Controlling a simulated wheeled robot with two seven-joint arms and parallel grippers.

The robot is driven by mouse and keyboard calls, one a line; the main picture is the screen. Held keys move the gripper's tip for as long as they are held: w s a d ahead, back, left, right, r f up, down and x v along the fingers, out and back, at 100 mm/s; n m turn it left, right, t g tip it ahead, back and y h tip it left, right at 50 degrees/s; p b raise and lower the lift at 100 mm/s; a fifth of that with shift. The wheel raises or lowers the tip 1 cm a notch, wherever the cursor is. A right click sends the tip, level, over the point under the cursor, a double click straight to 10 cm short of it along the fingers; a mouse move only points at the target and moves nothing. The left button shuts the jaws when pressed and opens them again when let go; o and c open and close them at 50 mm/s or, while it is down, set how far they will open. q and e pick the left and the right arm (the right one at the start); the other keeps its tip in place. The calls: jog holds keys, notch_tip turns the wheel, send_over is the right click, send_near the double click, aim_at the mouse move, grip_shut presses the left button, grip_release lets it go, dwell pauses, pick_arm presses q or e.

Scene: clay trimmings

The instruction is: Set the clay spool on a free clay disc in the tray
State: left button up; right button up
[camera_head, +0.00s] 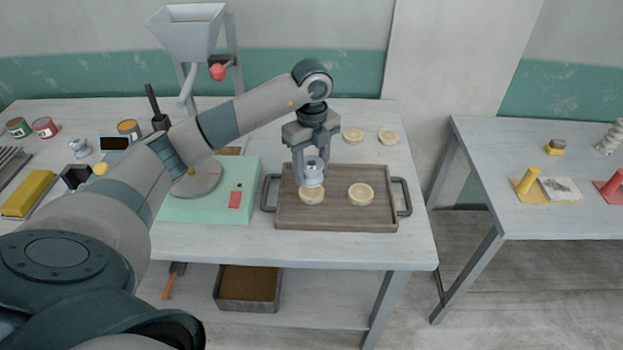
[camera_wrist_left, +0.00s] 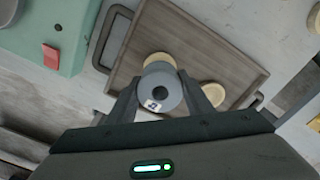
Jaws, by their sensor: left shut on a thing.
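My left gripper (camera_head: 312,172) is shut on a pale grey clay spool (camera_head: 313,176), held upright over the left part of the wooden tray (camera_head: 335,223). A cream clay disc (camera_head: 312,197) lies in the tray directly below the spool; I cannot tell whether they touch. A second disc (camera_head: 361,194) lies bare in the right part of the tray. In the left wrist view the spool (camera_wrist_left: 173,84) sits between the fingers and partly hides the disc (camera_wrist_left: 160,58) behind it. The other disc (camera_wrist_left: 213,94) shows beside the right finger. My right gripper is not in view.
Two more discs (camera_head: 353,135) (camera_head: 388,137) lie on the table behind the tray. A mint-green wheel unit (camera_head: 240,180) stands left of the tray. A hopper (camera_head: 187,35) stands at the back.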

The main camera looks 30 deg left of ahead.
aim_at(311, 180)
pick_arm(q)
jog(key=shift+f+p, duration=0.95)
jog(key=shift+f, duration=1)
jog(key=shift+f, duration=0.2)
jog(key=o, duration=1.2)
jog(key=shift+r, duration=0.2)
